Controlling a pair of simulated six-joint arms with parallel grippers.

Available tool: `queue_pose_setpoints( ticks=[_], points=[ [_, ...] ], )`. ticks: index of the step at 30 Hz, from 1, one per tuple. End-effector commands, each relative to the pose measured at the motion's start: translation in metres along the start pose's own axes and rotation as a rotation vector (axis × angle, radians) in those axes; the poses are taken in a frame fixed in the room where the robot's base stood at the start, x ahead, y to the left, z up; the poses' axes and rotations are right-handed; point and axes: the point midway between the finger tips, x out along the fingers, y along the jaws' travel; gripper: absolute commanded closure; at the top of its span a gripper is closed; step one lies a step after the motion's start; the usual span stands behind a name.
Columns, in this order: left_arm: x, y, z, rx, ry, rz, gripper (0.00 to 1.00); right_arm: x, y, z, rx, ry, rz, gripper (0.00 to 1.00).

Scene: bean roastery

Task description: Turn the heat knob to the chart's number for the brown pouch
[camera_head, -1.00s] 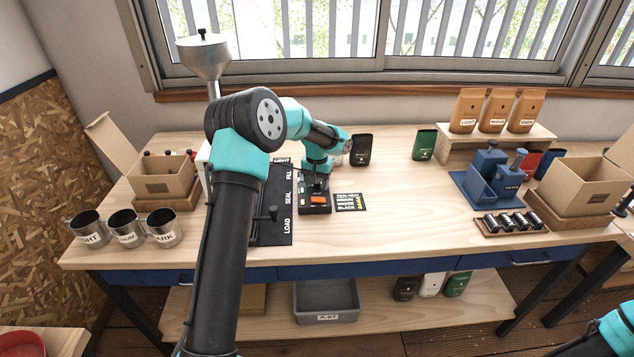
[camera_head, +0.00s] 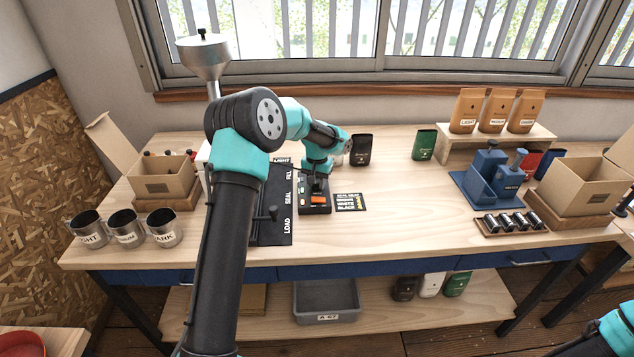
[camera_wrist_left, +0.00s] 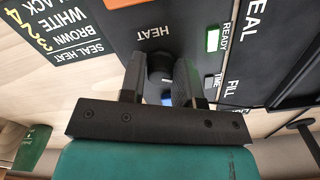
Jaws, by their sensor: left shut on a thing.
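The sealer unit (camera_head: 314,208) is a small black box with an orange part on the bench. Its black round heat knob (camera_wrist_left: 160,62) sits beside the word HEAT in the left wrist view. My left gripper (camera_wrist_left: 159,72) is shut on the knob, one finger on each side. The fingers hide the knob's pointer and scale, so its setting cannot be read. My right gripper is out of view.
A black board (camera_head: 275,215) marked LOAD, SEAL, FILL lies left of the unit. A dark pouch (camera_head: 361,150) and a green pouch (camera_head: 424,145) stand behind. A green READY light (camera_wrist_left: 213,41) shows near the knob. The bench right of the chart is clear.

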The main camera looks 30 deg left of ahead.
Motion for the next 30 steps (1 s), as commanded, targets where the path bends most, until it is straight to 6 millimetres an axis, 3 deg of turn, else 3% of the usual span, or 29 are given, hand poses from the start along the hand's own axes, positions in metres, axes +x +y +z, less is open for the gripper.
queue_pose_setpoints(
  ticks=[11, 30],
  points=[
    [-0.0003, 0.0000, -0.0001, 0.187, 0.000, 0.000, 0.94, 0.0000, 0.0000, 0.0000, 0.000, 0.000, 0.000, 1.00],
    [-0.0003, 0.0000, -0.0001, 0.768, 0.000, 0.000, 0.94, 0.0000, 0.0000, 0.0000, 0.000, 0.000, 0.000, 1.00]
  ],
)
